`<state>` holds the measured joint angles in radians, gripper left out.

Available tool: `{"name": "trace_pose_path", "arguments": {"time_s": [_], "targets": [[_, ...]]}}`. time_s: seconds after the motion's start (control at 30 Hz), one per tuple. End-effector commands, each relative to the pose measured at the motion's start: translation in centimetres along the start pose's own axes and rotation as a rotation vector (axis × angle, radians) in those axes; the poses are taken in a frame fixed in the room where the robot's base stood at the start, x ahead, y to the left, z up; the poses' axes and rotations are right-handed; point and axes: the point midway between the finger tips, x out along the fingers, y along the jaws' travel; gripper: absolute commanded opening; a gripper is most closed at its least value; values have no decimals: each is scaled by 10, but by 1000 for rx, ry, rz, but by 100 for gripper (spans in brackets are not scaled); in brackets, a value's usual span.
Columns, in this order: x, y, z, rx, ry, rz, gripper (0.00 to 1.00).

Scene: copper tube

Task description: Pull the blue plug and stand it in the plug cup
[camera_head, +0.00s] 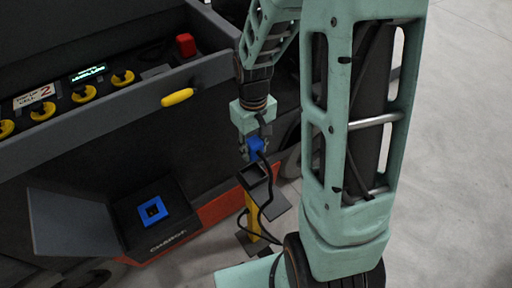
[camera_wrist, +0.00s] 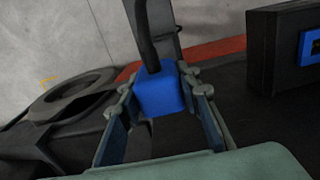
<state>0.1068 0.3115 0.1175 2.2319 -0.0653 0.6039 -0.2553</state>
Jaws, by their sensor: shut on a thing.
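The blue plug (camera_head: 257,145) is held in my gripper (camera_head: 249,151). In the wrist view the blue plug (camera_wrist: 160,95) sits between the two fingers of my gripper (camera_wrist: 161,100), with a black cable (camera_wrist: 147,38) leaving it. The plug cup (camera_head: 255,175) is a dark, square, open-topped holder on a yellow post (camera_head: 253,213). The plug shows just above the cup in the head view; whether its lower end is inside the rim I cannot tell. The blue socket (camera_head: 152,209) is empty of the plug, on the black charge box.
An open grey flap (camera_head: 72,223) stands left of the charge box. The cable (camera_head: 267,190) hangs beside the cup and loops near the floor. A dark console with yellow knobs (camera_head: 84,94) and a red button (camera_head: 186,44) is behind. A yellow handle (camera_head: 177,97) sticks out from its front.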

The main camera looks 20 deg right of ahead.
Motion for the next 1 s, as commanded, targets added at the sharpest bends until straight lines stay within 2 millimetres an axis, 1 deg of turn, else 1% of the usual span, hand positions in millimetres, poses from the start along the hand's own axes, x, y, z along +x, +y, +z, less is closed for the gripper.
{"name": "trace_pose_path", "arguments": {"time_s": [0.57,0.77,1.0], "targets": [[-1,0,-1,-1,-7,1,0],[12,0,0,0,-7,1,0],[35,0,-1,0,-6,1,0]]}}
